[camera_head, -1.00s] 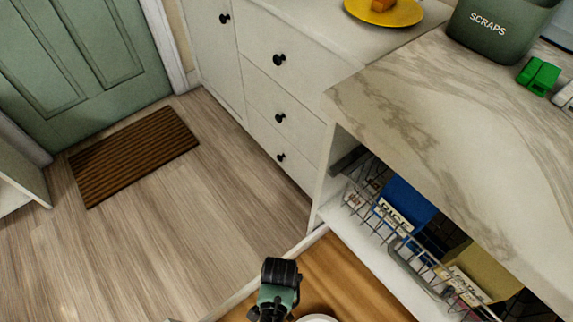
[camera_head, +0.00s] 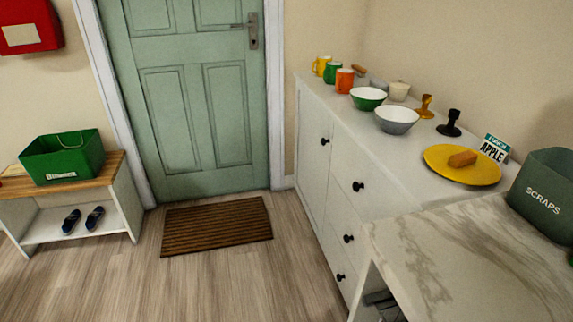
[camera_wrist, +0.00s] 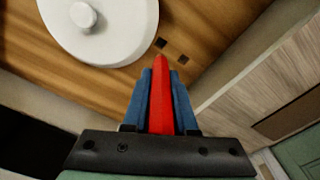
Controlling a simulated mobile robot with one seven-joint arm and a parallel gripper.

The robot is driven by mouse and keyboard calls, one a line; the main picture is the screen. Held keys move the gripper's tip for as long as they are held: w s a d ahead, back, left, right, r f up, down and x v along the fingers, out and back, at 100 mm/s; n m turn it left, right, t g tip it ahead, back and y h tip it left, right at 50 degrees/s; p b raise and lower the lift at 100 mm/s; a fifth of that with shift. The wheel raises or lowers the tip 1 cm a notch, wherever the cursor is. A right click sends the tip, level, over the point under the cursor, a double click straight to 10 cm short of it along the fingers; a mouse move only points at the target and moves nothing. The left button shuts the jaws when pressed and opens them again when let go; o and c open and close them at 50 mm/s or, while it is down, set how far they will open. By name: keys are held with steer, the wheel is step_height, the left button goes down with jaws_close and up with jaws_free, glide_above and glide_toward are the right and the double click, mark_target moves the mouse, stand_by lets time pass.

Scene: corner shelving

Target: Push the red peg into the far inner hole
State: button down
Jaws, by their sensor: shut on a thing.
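In the wrist view my gripper (camera_wrist: 160,76) has its two blue fingers closed on the red peg (camera_wrist: 161,105). The peg lies lengthwise between them, its pointed tip reaching past the fingertips over a wooden surface (camera_wrist: 125,82). Neither gripper, peg nor holes show in the head view.
A white round knobbed lid (camera_wrist: 105,28) lies on the wood left of the holes. In the head view, a marble counter (camera_head: 470,260) and white drawers (camera_head: 335,190) with bowls and mugs stand right. A green door (camera_head: 190,100), doormat (camera_head: 217,226) and bench (camera_head: 110,170) lie beyond open floor.

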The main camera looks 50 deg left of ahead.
steer(key=shift+r, duration=0.1)
steer(key=shift+f+b, duration=2.1)
steer(key=shift+f, duration=0.9)
steer(key=shift+f+b, duration=0.55)
steer(key=shift+f, duration=0.95)
steer(key=c, duration=0.6)
jaws_free()
steer(key=r+p, duration=0.2)
steer(key=r, duration=0.2)
steer(key=r+p, duration=0.2)
steer(key=r, duration=0.2)
steer(key=r+p, duration=0.2)
steer(key=r, duration=0.3)
steer(key=shift+s, duration=0.4)
